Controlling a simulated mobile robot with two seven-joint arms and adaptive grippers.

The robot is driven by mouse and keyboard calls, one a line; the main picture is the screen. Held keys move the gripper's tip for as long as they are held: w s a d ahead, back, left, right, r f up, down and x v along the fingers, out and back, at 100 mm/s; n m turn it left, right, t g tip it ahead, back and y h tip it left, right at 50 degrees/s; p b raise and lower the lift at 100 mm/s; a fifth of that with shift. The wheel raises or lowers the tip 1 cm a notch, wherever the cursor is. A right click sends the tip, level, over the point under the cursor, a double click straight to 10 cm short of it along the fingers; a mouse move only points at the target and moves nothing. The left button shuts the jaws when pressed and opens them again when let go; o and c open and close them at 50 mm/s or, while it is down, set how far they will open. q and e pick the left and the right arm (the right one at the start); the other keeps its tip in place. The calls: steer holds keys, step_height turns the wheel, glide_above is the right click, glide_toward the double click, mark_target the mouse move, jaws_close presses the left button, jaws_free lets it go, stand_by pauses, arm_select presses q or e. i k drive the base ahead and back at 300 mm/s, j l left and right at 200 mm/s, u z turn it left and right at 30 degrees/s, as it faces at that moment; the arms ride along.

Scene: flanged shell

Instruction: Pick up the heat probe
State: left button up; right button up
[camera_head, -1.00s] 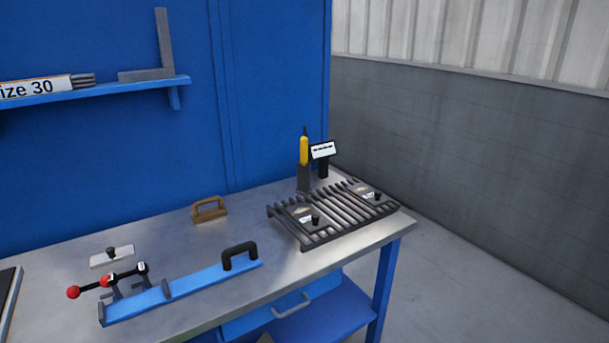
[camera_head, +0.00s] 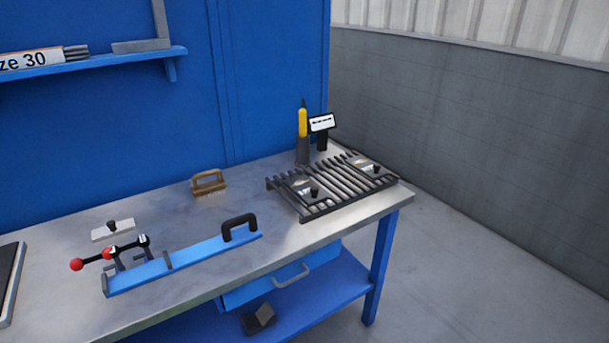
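What looks like the heat probe (camera_head: 303,123), with a yellow handle and a dark tip, stands upright in a dark grey holder (camera_head: 302,151) at the back right of the workbench. A small white display (camera_head: 321,123) on a dark stand is right beside it. Most of the probe below its handle is hidden in the holder. Neither of my grippers is in view.
A black slatted rack (camera_head: 335,187) lies just in front of the holder. A blue clamp fixture (camera_head: 185,268) with red-knobbed lever and a wooden-handled brush (camera_head: 208,183) lie further left. The metal workbench (camera_head: 255,202) has bare room between. Floor at right is clear.

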mark_target(303, 112)
steer(key=i+l+u, duration=0.1)
steer(key=i+l, duration=0.85)
